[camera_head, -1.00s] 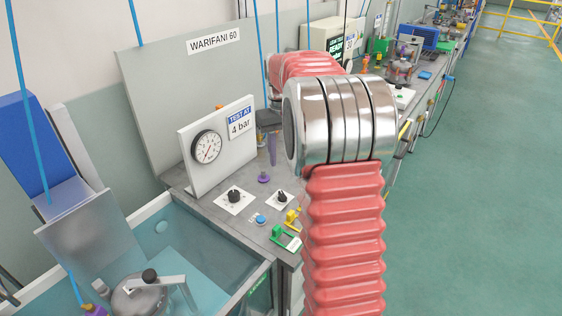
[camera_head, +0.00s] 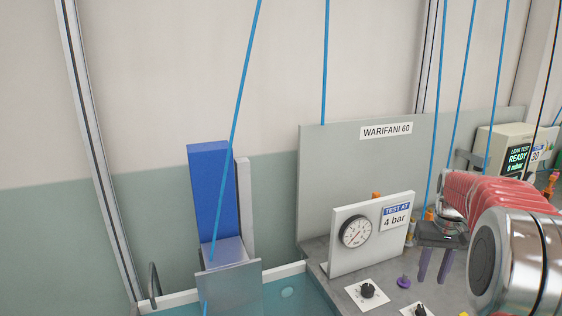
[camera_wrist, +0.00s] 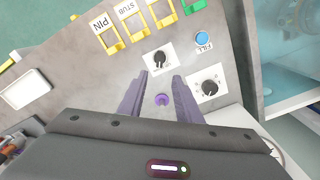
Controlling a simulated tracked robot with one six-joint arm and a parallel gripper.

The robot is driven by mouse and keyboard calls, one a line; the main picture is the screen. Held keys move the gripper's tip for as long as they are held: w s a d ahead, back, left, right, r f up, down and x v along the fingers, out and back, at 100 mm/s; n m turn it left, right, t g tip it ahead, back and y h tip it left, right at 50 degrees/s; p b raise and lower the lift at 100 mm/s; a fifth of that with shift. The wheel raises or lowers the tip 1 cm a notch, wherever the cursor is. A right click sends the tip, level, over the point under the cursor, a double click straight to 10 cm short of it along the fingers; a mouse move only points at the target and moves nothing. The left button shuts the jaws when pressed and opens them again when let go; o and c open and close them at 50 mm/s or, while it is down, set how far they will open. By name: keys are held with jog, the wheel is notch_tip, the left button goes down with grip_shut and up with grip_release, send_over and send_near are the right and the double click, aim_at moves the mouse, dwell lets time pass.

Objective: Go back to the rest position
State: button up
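My gripper (camera_head: 434,272) hangs over the grey bench at the right of the head view, pointing down, with its two purple-grey fingers apart. In the wrist view my gripper (camera_wrist: 160,82) is open, with nothing held between the fingertips. A small purple knob (camera_wrist: 162,100) shows between the fingers there, on the bench below. The same purple knob (camera_head: 403,282) stands left of the fingers in the head view. My red-sleeved arm with its shiny metal joint fills the right edge of the head view.
A gauge board (camera_head: 341,253) marked 4 bar stands just left of my gripper. Black dials (camera_wrist: 210,88), a blue FILL button (camera_wrist: 202,38) and yellow holders (camera_wrist: 133,25) are on the bench. A water tank (camera_head: 292,292) lies to the left. Blue cables hang down.

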jog(key=s+a+r+n+t, duration=0.1)
jog(key=s+a+r+t, duration=0.1)
jog(key=s+a, duration=1)
jog(key=s+a+r+n+t, duration=0.2)
jog(key=s+a+r+t, duration=0.1)
jog(key=s+a, duration=1)
jog(key=shift+a+r+t, duration=0.3)
jog(key=shift+a+r, duration=0.2)
jog(key=shift+r, duration=0.05)
jog(key=shift+d, duration=0.1)
dwell(0.4)
